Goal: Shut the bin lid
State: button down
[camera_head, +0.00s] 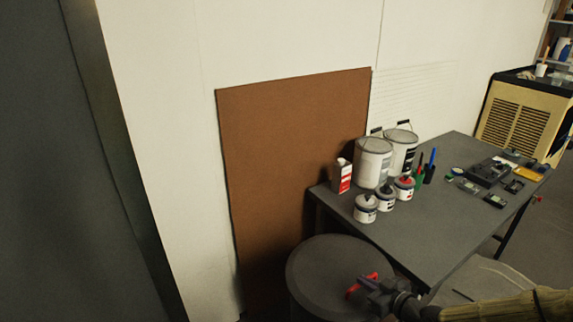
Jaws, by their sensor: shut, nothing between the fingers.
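A round dark grey bin stands at the lower middle, in front of the brown board and left of the table. Its round lid (325,262) shows from above as a broad, nearly level grey disc at the top of the bin. No open gap shows along the visible rim, but the right front edge is hidden behind my gripper. My gripper (353,287), with red fingers, is shut and empty. It appears over the right part of the lid; I cannot tell whether it touches.
A dark table (440,225) stands close on the right, holding paint cans (373,162), small tins, a red and white container (342,176) and tools. A brown board (285,150) leans on the wall behind. A beige vented unit (520,115) stands at the far right.

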jog(key=shift+s+f+g, duration=0.3)
jog(key=shift+s+f, duration=0.15)
jog(key=shift+f, duration=0.4)
jog(key=r+p, duration=0.2)
jog(key=w+r+p, duration=0.1)
jog(key=r, duration=0.2)
jog(key=shift+a+r+p, duration=0.15)
jog(key=shift+a+p, duration=0.05)
jog(key=shift+p, duration=0.15)
jog(key=s+d+f, duration=0.1)
jog(key=s+d, duration=0.5)
jog(key=s, duration=0.1)
jog(key=shift+s, duration=0.2)
jog(key=shift+w, duration=0.15)
jog(key=shift+f, duration=0.1)
